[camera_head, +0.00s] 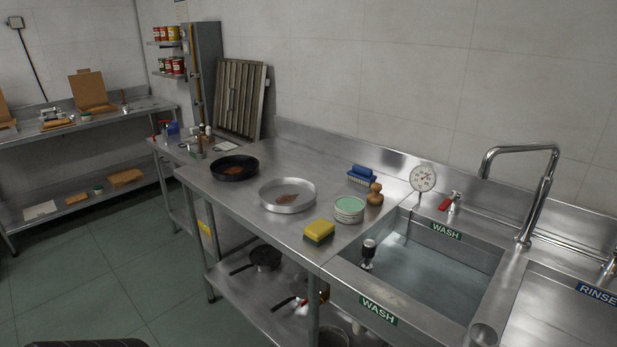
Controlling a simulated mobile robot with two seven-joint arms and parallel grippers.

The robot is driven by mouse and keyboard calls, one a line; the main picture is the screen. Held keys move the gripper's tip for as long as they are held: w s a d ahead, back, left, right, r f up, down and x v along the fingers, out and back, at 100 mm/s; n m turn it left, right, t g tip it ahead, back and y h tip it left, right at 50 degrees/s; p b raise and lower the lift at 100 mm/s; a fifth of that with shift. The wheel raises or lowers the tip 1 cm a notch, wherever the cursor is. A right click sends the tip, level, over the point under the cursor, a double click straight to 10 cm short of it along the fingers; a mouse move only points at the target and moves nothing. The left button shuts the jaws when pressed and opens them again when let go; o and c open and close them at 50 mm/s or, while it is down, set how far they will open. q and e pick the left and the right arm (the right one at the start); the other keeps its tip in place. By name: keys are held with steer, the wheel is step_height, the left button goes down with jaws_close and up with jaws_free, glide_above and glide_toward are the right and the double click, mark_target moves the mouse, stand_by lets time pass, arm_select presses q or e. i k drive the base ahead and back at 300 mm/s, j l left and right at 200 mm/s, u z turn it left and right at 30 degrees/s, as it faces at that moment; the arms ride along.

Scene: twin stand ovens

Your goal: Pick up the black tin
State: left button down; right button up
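The black tin (234,174) is a round, shallow pan with a brown patch inside. It sits on the steel counter (235,202) near its left end. A similar silver tin (288,208), also with a brown patch inside, sits to its right, slightly apart. Neither of my grippers is in view. Nothing stands on the black tin, and its rim is clear.
Right of the tins are a yellow sponge (319,232), green-topped round stack (349,209), wooden-knobbed tool (375,194) and blue brush (361,174). A water-filled wash sink (430,267) with a tall tap (527,190) lies further right. Pans (265,257) sit on the lower shelf.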

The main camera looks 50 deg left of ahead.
mark_target(235, 168)
steer(key=u, duration=1.95)
steer(key=i+j+u, duration=0.55)
steer(key=i, duration=0.15)
steer(key=i+u, duration=0.45)
steer(key=i, duration=0.8)
steer(key=i+j+z, duration=0.15)
steer(key=i+z, duration=0.3)
steer(key=i+j+z, duration=0.3)
steer(key=i+z, duration=0.15)
steer(key=i+j+z, duration=0.25)
steer(key=z, duration=0.25)
steer(key=i+j+z, duration=0.3)
steer(key=j+z, duration=0.15)
